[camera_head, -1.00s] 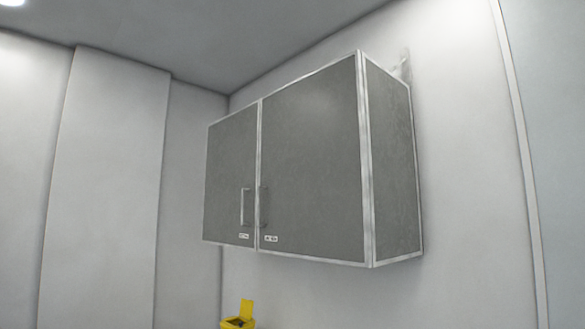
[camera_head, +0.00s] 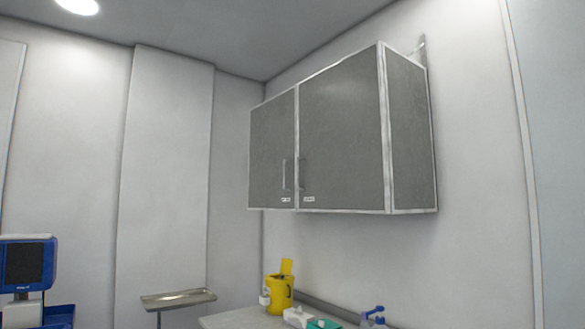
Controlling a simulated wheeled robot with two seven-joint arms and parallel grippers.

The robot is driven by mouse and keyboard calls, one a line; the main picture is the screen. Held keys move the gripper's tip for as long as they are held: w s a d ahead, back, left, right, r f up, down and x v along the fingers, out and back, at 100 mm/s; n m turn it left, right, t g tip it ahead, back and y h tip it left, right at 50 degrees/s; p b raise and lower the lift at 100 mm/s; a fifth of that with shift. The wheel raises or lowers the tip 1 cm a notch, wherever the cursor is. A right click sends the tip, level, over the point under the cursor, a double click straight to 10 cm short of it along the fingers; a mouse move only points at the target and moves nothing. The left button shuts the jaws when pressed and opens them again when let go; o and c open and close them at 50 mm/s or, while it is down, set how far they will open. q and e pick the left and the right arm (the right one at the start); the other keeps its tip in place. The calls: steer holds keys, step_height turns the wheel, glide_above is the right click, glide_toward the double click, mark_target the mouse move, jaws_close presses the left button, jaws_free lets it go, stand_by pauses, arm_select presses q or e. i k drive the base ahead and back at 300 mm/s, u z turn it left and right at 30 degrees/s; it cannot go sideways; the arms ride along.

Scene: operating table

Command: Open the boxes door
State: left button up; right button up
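A grey two-door wall cabinet (camera_head: 344,135) with pale metal edging hangs on the wall right of centre. Its left door (camera_head: 271,145) and its wider right door (camera_head: 342,115) both look shut. Each door has a vertical handle near the seam between them: the left door's handle (camera_head: 284,172) and the right door's handle (camera_head: 299,174). Small labels sit below the handles. Neither of my grippers shows in the head view.
Below the cabinet, a pale counter (camera_head: 232,319) holds a yellow container (camera_head: 279,292) with its lid up, a white box (camera_head: 297,316), a teal box (camera_head: 323,324) and blue-topped bottles (camera_head: 374,315). A metal tray stand (camera_head: 178,299) and a blue monitor device (camera_head: 28,264) stand left.

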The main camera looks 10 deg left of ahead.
mark_target(342, 166)
steer(key=u, duration=0.8)
steer(key=i, duration=0.7)
steer(key=u, duration=0.75)
